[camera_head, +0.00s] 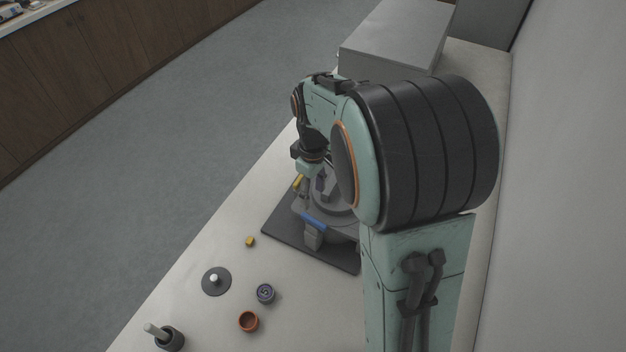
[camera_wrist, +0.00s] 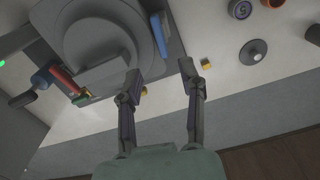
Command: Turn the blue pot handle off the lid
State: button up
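The grey mounting press (camera_head: 325,200) stands on a dark base plate, partly hidden by my arm. Its round grey lid (camera_wrist: 95,45) fills the upper left of the wrist view. A blue bar, apparently the blue pot handle (camera_head: 314,220), lies along the press's near side; it also shows beside the lid in the wrist view (camera_wrist: 158,35). My gripper (camera_wrist: 160,74) is open and empty, its fingertips apart beside the lid and short of the blue bar. In the head view my gripper (camera_head: 304,178) hangs over the press's left side.
A red bar (camera_wrist: 62,80) with a yellow end sits beside the lid. On the table are a small yellow block (camera_head: 249,241), a dark disc with a pale peg (camera_head: 215,281), a blue-purple round piece (camera_head: 265,293), an orange ring (camera_head: 249,321) and a dark cup (camera_head: 170,341) holding a pale rod.

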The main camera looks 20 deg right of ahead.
jog(key=shift+r, duration=1.6)
jog(key=s+a+r+t, duration=0.2)
jog(key=s+r, duration=0.6)
jog(key=s, duration=0.1)
jog(key=s+a+f+m+g, duration=0.1)
jog(key=s+f+m, duration=0.2)
jog(key=s, duration=0.3)
jog(key=s+a+f+m+g, duration=0.1)
jog(key=s+f+m, duration=0.1)
jog(key=s, duration=0.4)
jog(key=shift+s+f+m+y, duration=0.4)
jog(key=shift+m, duration=0.2)
jog(key=shift+a, duration=0.1)
